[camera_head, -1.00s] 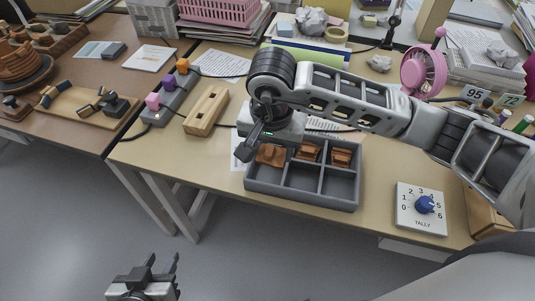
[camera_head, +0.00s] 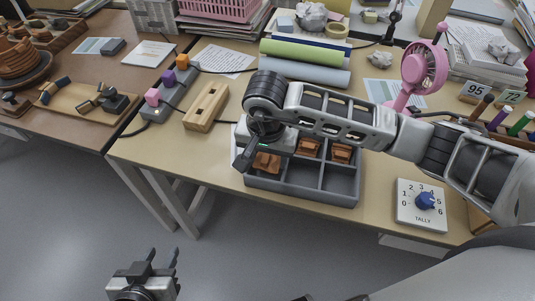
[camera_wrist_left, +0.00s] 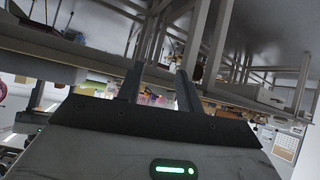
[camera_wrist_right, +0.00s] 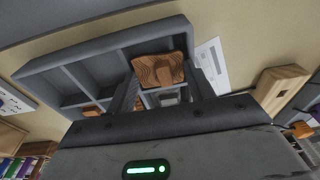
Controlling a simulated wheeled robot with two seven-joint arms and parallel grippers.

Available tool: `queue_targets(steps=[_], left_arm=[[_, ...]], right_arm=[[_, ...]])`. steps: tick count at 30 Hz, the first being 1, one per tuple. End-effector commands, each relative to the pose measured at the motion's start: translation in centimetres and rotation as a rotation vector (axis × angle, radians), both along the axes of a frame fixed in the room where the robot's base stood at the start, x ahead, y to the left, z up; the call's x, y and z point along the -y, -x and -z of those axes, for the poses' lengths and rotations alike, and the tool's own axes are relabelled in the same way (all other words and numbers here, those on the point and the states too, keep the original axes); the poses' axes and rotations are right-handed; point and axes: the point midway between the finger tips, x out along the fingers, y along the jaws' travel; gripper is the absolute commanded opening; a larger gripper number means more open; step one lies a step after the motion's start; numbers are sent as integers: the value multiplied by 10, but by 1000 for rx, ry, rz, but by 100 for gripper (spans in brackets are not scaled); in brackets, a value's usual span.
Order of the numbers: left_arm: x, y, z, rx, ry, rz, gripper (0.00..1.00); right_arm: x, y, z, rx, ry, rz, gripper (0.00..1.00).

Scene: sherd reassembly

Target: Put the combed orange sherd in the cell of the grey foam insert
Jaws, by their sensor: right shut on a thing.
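The combed orange sherd (camera_wrist_right: 158,70), brown-orange with fine curved lines, is between the fingers of my right gripper (camera_wrist_right: 163,88), which is shut on it. The insert also shows in the right wrist view (camera_wrist_right: 105,47). My left gripper (camera_head: 161,258) is open and empty, low in front of the table; its spread fingers show in the left wrist view (camera_wrist_left: 158,88).
Two other orange sherds (camera_head: 309,149) (camera_head: 341,153) sit in the insert's back middle and back right cells. A wooden slotted block (camera_head: 206,107) stands to the left, a tally dial (camera_head: 422,205) to the right. A pink fan (camera_head: 424,68) stands behind my right arm.

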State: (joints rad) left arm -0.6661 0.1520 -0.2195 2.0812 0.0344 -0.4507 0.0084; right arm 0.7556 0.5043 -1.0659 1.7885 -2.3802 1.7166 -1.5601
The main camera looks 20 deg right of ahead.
Motion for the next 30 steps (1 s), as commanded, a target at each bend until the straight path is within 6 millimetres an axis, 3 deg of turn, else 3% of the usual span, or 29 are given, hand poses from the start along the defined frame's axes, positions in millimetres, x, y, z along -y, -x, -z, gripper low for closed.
queue_targets(steps=[5, 6, 8, 9, 20, 23, 25, 30], left_arm=[[1, -3, -4, 14, 14, -3, 36], [2, -3, -6, 17, 15, -4, 36], [2, -3, -6, 16, 16, -4, 36], [2, -3, -6, 16, 17, -5, 36], [1, 0, -10, 6, 11, -8, 36], [0, 2, -17, -3, -4, -6, 36], [-1, 3, -3, -11, -7, -5, 36], [-1, 3, 1, -13, -5, -4, 36]], right_arm=[[0, 0, 5, -1, 0, 0, 30], [0, 1, 5, -3, 1, 0, 56], [0, 1, 5, -3, 1, 0, 72], [0, 1, 6, -4, 0, 0, 75], [-2, 2, -1, -5, -3, -2, 75], [-2, 2, -14, -6, -4, -2, 75], [-2, 2, -25, 4, -4, -5, 75], [-4, 6, -66, 6, -2, -4, 75]])
